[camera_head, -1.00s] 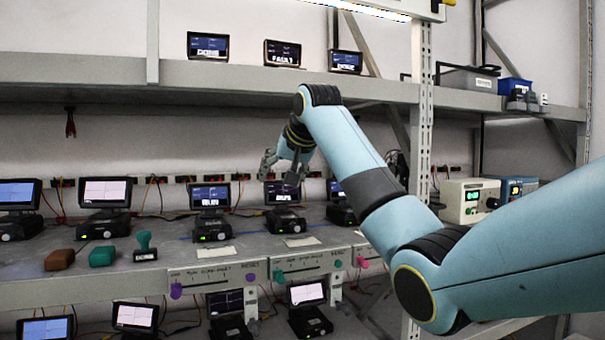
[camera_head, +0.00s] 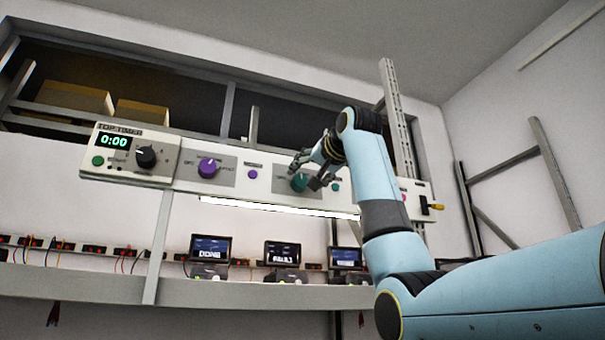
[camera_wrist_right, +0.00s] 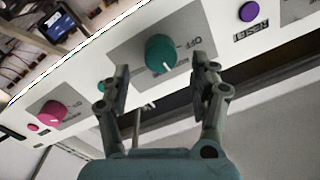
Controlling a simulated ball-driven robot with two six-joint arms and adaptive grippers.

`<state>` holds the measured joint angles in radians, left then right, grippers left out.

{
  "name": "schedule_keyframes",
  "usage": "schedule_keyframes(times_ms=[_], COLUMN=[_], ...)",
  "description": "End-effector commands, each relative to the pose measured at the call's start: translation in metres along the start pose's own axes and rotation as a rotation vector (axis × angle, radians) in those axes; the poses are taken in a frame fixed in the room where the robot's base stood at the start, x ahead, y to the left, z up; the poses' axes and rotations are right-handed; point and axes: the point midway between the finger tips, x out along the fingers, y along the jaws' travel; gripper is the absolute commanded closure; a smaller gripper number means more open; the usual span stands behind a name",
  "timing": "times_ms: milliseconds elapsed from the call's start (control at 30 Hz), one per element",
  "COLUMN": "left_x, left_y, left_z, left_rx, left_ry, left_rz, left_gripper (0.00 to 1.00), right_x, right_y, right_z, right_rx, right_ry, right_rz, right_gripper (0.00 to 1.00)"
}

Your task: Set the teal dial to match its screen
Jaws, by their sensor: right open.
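The teal dial (camera_head: 298,183) sits on the white overhead panel (camera_head: 220,182) and is partly covered by my right gripper (camera_head: 307,174). In the right wrist view the teal dial (camera_wrist_right: 160,52) is a round knob on a grey plate, with a pale mark at its edge. The right gripper (camera_wrist_right: 163,68) is open, its fingers spread to either side of the dial. I cannot tell if they touch it. Below the panel, the middle screen (camera_head: 283,253) appears to read FAULT and the left screen (camera_head: 210,248) DONE; the right screen (camera_head: 346,257) is unreadable. My left gripper is out of view.
The panel also carries a timer (camera_head: 130,153) showing 0:00, a purple dial (camera_head: 208,167), a purple button (camera_head: 252,174) and a magenta dial (camera_wrist_right: 53,110). A light strip (camera_head: 275,207) runs under it.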

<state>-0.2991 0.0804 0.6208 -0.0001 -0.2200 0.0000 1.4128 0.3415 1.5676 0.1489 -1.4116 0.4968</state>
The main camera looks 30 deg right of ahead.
Motion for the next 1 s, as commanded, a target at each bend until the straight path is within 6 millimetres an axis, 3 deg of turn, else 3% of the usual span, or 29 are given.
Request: schedule_keyframes(times_ms=[33, 233, 600, 1000], left_x=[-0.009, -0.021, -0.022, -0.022], left_y=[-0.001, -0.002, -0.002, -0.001], left_z=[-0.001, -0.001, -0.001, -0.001], left_rx=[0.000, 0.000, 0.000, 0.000], left_ry=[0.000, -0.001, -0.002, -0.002], left_rz=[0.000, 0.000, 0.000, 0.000], left_gripper=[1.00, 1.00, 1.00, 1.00], right_x=[0.010, 0.036, 0.043, 0.043], right_y=[-0.002, -0.001, 0.000, 0.000], right_z=[-0.003, -0.001, 0.001, 0.001], right_rx=[0.000, 0.000, 0.000, 0.000], right_ry=[-0.004, -0.002, 0.000, 0.000], right_rz=[0.001, 0.000, 0.000, 0.000], right_gripper=[0.38, 0.38, 0.38, 0.89])
